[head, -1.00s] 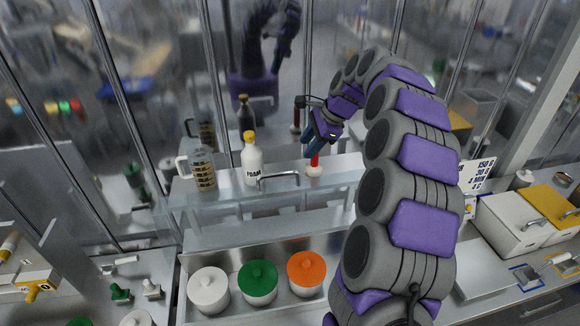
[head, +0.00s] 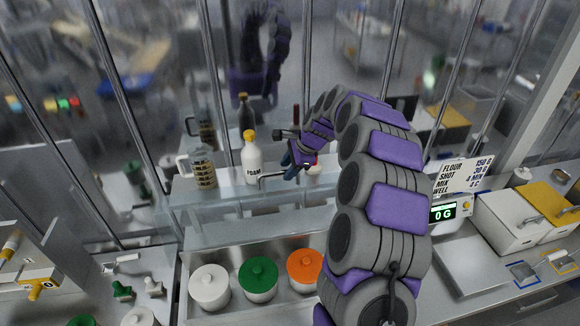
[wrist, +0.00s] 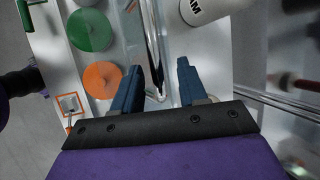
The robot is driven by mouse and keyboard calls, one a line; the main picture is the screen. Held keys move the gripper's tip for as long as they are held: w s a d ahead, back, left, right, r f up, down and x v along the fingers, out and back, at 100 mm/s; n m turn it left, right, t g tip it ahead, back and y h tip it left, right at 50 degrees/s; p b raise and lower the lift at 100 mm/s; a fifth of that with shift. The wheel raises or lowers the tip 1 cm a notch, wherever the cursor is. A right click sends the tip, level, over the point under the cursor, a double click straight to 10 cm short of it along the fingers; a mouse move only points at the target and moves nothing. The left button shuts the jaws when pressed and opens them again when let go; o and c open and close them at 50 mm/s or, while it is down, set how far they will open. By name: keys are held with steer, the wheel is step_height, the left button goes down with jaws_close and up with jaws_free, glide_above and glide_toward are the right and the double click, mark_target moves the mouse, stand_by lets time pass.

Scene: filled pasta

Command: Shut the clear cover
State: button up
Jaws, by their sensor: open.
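The clear cover (head: 232,194) is a pale see-through panel above and behind the row of lidded pots. A silver bar handle (head: 278,177) stands on its upper part. My gripper (head: 289,174) is open, at the right end of this handle. In the wrist view, the handle (wrist: 155,60) runs lengthwise between my two dark blue fingers (wrist: 160,68), with space on both sides. I cannot tell how far the handle lies below the fingertips. My gripper and arm hide the right part of the cover.
A white FOAM bottle (head: 252,163) and a clear measuring jug (head: 202,170) stand left of my gripper. A red-and-white item (head: 314,169) is partly hidden behind it. White (head: 209,286), green (head: 258,281) and orange (head: 304,270) lidded pots sit below.

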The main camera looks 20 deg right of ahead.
steer(key=shift+a+r, duration=0.1)
steer(key=shift+a, duration=0.95)
steer(key=shift+c, duration=0.9)
steer(key=shift+a, duration=0.25)
steer(key=shift+c, duration=0.8)
steer(key=shift+a, duration=0.1)
steer(key=shift+c, duration=1.4)
steer(key=shift+d, duration=0.3)
jaws_close()
steer(key=shift+d, duration=0.5)
steer(key=shift+a, duration=0.1)
